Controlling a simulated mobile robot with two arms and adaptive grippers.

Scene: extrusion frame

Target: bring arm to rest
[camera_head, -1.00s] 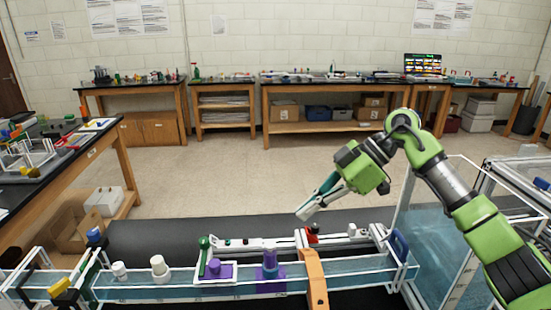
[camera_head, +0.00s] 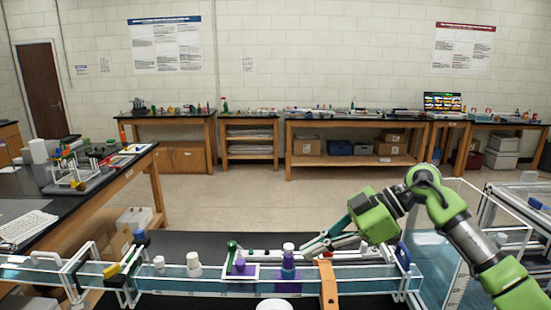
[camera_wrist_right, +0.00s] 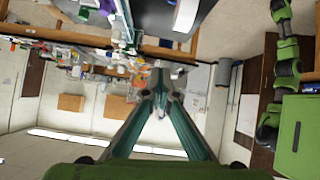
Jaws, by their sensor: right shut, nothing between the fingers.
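My right arm (camera_head: 455,225) comes in from the right in the head view, green and grey. My right gripper (camera_head: 308,250) points left and down above the far side of the extrusion frame (camera_head: 215,283). Its fingers are shut with nothing between them. In the right wrist view the two teal fingers meet at their tips (camera_wrist_right: 158,75). My left gripper does not show in the head view.
White and purple fittings stand on the frame, with a green-knobbed piece (camera_head: 232,246) and an orange strap (camera_head: 328,285). A clear tank (camera_head: 440,255) stands at the right. A black side bench (camera_head: 95,185) is at the left. The floor (camera_head: 250,205) behind is clear.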

